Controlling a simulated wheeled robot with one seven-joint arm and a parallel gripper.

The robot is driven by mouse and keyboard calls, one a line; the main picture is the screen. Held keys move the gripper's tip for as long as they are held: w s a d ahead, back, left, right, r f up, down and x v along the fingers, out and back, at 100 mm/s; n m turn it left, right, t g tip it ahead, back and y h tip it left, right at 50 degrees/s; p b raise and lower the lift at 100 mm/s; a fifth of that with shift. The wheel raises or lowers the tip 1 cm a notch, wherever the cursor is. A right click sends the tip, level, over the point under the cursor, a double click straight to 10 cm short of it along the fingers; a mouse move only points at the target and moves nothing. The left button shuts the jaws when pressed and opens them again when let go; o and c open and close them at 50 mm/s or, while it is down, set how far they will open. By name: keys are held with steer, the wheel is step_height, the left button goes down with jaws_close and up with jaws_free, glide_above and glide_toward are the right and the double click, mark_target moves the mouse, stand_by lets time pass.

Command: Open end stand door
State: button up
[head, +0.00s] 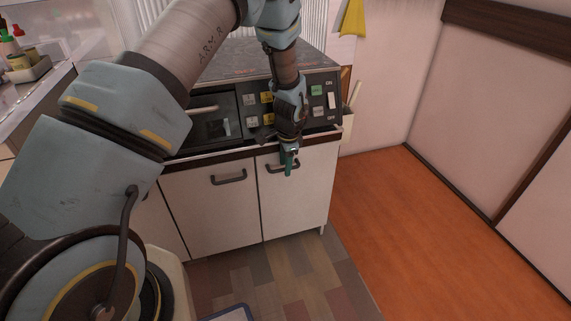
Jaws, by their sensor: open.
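The end stand is a white cabinet with two dark-handled doors in clear view below the dish dryer. Its right door (298,204) is closed and has a dark bar handle (274,169) near the top. The door to its left (215,212) is also closed and has a similar handle (229,177). My gripper (289,167) points down in front of the right door, at the right part of its handle, and is open. Its green fingertips overlap the handle in the picture. I cannot tell whether they touch it or straddle it. My wrist hides part of the control panel.
The dryer's dark control panel (320,104) with buttons sits just above the doors. A white counter (30,107) with small bottles stands at left. The tiled floor (280,283) before the doors is mostly clear. A blue-edged object (232,314) lies at the bottom edge.

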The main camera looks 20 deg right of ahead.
jaws_close()
stand_by(1.4)
